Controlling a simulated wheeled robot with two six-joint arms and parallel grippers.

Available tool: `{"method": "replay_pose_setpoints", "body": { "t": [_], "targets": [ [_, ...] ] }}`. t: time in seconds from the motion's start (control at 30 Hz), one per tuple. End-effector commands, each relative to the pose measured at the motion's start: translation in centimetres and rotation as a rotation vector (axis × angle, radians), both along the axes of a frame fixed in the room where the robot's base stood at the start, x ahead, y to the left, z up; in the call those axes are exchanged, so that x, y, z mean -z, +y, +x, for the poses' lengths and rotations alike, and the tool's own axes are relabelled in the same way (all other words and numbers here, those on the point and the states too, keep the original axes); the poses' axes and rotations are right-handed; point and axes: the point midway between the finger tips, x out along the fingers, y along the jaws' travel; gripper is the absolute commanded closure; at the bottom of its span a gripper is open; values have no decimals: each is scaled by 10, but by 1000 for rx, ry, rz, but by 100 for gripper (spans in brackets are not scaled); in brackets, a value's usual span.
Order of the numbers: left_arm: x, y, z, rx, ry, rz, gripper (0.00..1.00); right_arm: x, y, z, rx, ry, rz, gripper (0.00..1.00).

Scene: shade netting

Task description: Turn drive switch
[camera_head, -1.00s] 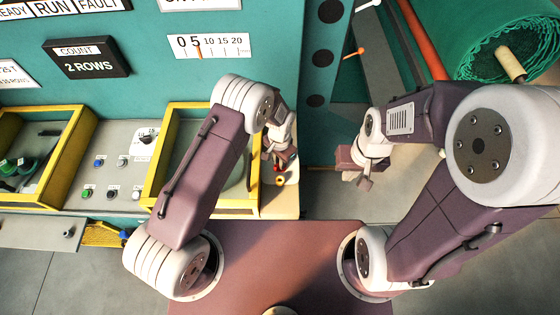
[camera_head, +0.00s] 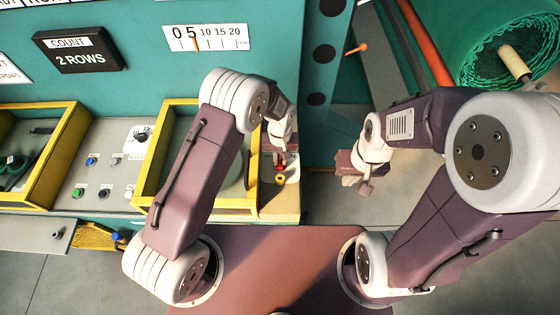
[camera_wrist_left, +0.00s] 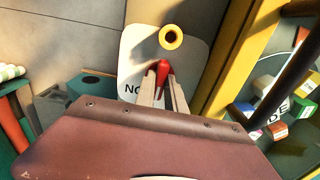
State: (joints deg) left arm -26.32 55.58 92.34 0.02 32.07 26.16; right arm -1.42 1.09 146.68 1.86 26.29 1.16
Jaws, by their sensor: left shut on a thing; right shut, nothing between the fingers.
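My left gripper (camera_head: 282,152) hangs over the pale ledge right of the yellow frame. In the left wrist view its two fingers (camera_wrist_left: 164,88) are shut on a small red piece (camera_wrist_left: 163,68). A yellow ring (camera_wrist_left: 171,38) sits just beyond it, over a white plate with partly covered lettering. The red piece (camera_head: 280,167) and yellow ring (camera_head: 280,180) also show in the head view. A black rotary knob (camera_head: 141,134) on a white plate is on the grey panel, well left of the gripper; its lettering is unreadable. My right gripper (camera_head: 367,186) is shut and empty, clear of everything.
The grey panel (camera_head: 95,180) carries several buttons. Yellow-framed windows (camera_head: 160,150) stand on both sides of it. A "COUNT 2 ROWS" sign (camera_head: 78,50) and a scale (camera_head: 206,38) are on the green wall. A green netting roll (camera_head: 500,40) lies at upper right. Open floor surrounds my right gripper.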

Motion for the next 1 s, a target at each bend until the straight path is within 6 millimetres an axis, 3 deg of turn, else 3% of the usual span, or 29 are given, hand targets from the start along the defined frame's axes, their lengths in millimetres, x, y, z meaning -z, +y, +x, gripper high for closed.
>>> {"method": "replay_pose_setpoints", "body": {
  "t": [0.6, 1.0],
  "targets": [
    [2, 0, 0, -553, 0, -1, 100, 24, 0, 0, 0, 0, 0, 100],
    [1, 0, 0, -758, 0, -1, 100, 29, 0, 0, 0, 0, 0, 100]
  ]
}}
